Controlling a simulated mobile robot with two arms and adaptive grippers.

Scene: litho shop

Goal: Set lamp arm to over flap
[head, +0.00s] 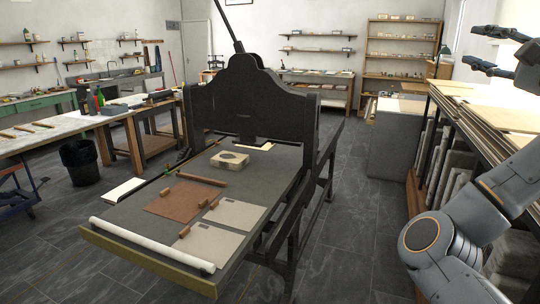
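No lamp arm can be made out for certain in the head view. No part is clearly recognisable as the flap; a flat brown sheet (185,199) lies on the bed of the dark press (240,108). A long dark lever (228,26) rises at a tilt from the top of the press. My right gripper (468,46) is raised at the upper right edge, with its dark fingers apart and nothing seen between them. It is well to the right of the press and touches nothing visible. My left gripper is out of view.
A pale block (230,159), grey sheets (208,246) and a white roller (150,245) lie on the press bed. A rack with slabs (455,150) stands at right below my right arm. A black bin (80,162) stands left. The floor (355,215) between press and rack is clear.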

